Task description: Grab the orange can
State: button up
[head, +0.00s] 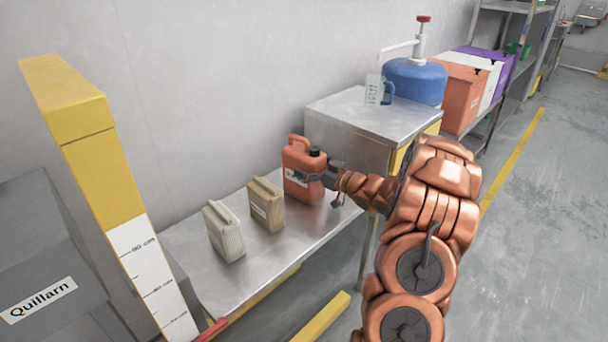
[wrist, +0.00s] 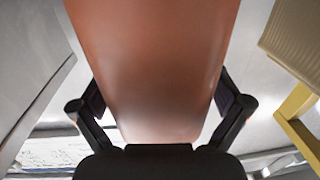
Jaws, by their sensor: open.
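The orange can (head: 303,172) is a jerrycan with a handle and a dark cap, standing upright on the low metal table (head: 205,263). My gripper (head: 312,177) is at the can, with its fingers around the can's body. In the wrist view the can (wrist: 155,60) fills the middle, and the open fingers of my gripper (wrist: 160,105) stand on its left and right sides. I cannot tell whether the finger pads touch it.
A yellow and white measuring post (head: 95,130) stands at the left. Floor at the right is clear.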

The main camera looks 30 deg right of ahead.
jog(key=c, duration=1.6)
